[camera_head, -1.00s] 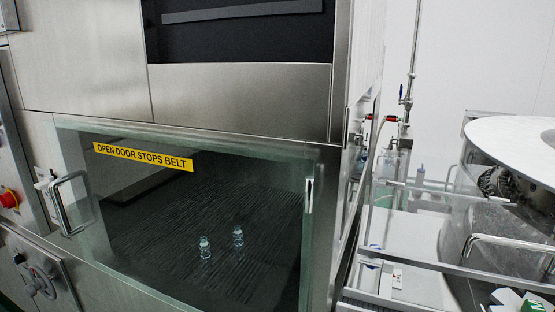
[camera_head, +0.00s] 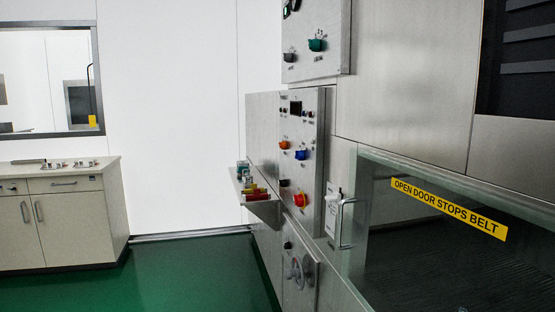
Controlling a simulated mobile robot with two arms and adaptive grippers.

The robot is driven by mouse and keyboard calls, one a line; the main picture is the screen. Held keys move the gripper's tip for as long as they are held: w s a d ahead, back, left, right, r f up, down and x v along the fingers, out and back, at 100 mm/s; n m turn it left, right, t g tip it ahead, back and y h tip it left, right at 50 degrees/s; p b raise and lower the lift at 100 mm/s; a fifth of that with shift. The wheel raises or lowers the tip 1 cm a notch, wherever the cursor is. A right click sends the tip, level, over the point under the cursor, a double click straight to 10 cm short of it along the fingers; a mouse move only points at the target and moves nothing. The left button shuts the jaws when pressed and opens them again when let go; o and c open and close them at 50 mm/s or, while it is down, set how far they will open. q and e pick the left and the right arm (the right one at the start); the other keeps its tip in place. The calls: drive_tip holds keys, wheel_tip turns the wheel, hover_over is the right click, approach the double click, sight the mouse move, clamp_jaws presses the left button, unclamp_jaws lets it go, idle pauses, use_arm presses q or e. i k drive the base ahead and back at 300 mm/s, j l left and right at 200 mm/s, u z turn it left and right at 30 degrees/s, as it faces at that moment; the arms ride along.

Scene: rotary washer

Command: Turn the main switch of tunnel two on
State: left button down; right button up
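A control panel (camera_head: 313,120) is on the machine front in the middle of the head view, seen at a slant. The labels are too small to read, so I cannot tell which knob is tunnel two's main switch. Neither gripper is in view.
A small shelf with coloured items (camera_head: 257,205) juts out left of the panel. A handwheel (camera_head: 295,272) is below. A glass door (camera_head: 425,250) with a handle (camera_head: 342,222) is at right. A cabinet (camera_head: 70,215) stands left; green floor (camera_head: 180,275) between is clear.

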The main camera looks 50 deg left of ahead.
sight(298, 199)
drive_tip(key=u, duration=1.4)
drive_tip(key=i+j+z, duration=0.15)
drive_tip(key=z, duration=0.3)
drive_tip(key=i+j+z, duration=0.25)
drive_tip(key=z, duration=0.2)
drive_tip(key=i+j+z, duration=0.15)
drive_tip(key=j+z, duration=0.25)
drive_tip(key=i+j+z, duration=0.1)
drive_tip(key=j, duration=0.35)
drive_tip(key=i+j+z, duration=0.1)
drive_tip(key=j, duration=0.4)
drive_tip(key=i+j+z, duration=0.1)
drive_tip(key=i+j, duration=0.15)
drive_tip(key=j, duration=0.25)
drive_tip(key=i+j+z, duration=0.1)
drive_tip(key=j, duration=0.35)
drive_tip(key=i+j+z, duration=0.15)
drive_tip(key=j, duration=0.35)
drive_tip(key=k, duration=0.05)
